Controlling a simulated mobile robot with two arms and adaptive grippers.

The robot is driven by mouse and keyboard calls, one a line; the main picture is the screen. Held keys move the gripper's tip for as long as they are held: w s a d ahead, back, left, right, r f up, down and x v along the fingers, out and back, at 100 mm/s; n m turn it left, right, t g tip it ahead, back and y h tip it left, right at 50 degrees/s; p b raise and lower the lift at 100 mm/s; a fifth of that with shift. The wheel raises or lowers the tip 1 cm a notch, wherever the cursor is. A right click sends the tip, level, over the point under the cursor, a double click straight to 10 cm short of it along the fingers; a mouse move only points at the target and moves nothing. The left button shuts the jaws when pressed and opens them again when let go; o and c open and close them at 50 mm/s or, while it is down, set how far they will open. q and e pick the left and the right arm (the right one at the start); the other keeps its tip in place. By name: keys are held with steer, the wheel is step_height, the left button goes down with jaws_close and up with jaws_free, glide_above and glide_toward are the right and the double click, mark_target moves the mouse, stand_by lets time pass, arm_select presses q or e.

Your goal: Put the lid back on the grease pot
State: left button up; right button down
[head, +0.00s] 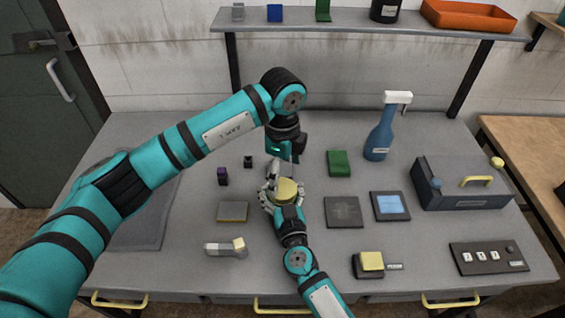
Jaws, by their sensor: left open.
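A small round yellow piece (287,189), which looks like the grease pot or its lid, is near the middle of the table. I cannot tell pot and lid apart here. My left gripper (282,168) points down just above and behind it; its fingers are open and partly hidden by my own wrist. My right gripper (279,195) comes in from the front and sits at the yellow piece, with light metal fingers beside it. Whether it is shut on the piece is too small to tell.
Dark plates (344,212), a yellow-topped block (369,262) and a switch panel (488,258) lie nearer. A sponge-like block (232,211) lies left.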

mark_target(282, 188)
arm_select(q)
steer(key=shift+f, duration=2.5)
steer(key=c, duration=1.3)
steer(key=m, duration=0.4)
steer(key=shift+m, duration=0.3)
steer(key=m, duration=0.4)
steer(key=shift+m, duration=0.3)
steer(key=m, duration=0.7)
steer(key=o, duration=1.3)
